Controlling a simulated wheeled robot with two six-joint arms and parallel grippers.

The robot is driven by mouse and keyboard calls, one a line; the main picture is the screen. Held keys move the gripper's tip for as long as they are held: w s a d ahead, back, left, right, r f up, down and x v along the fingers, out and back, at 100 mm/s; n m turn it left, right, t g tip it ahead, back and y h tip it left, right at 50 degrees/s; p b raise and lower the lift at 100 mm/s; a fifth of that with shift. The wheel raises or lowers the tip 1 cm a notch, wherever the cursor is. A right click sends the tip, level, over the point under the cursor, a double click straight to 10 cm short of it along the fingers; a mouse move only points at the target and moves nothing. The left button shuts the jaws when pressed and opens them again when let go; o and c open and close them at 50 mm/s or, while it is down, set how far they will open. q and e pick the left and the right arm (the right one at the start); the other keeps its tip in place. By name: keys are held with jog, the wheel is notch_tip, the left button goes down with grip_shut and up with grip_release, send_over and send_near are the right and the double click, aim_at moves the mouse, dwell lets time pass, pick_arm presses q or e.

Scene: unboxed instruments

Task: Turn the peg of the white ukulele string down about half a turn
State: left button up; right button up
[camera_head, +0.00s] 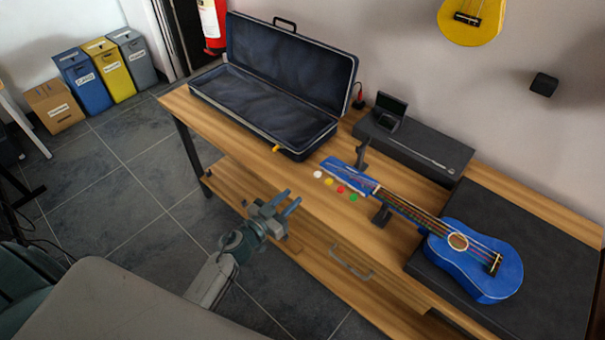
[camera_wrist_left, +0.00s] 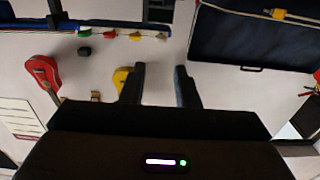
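The blue ukulele (camera_head: 479,262) lies on the right part of the workbench, its neck resting on a dark support and its headstock (camera_head: 345,176) pointing left. Along the headstock's near side stick out the white peg (camera_head: 318,174), a yellow-orange peg (camera_head: 328,181), a red peg (camera_head: 340,189) and a green peg (camera_head: 353,197). The white peg also shows in the left wrist view (camera_wrist_left: 162,36), beyond and above the fingers. My left gripper (camera_head: 291,200) is open and empty, in front of the bench's near edge, apart from the pegs. My right gripper is not in view.
An open dark case (camera_head: 265,108) with a yellow latch (camera_head: 276,149) stands at the bench's left. A black box (camera_head: 415,146) is behind the ukulele, and a dark mat (camera_head: 560,285) lies under its body. A drawer handle (camera_head: 352,265) is on the bench front.

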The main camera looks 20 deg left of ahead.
aim_at(315, 176)
pick_arm(q)
jog(key=x, duration=1)
jog(key=shift+w+f+p, duration=0.15)
jog(key=shift+w+p, duration=0.05)
jog(key=shift+p, duration=0.2)
jog(key=shift+c, duration=0.5)
grip_shut()
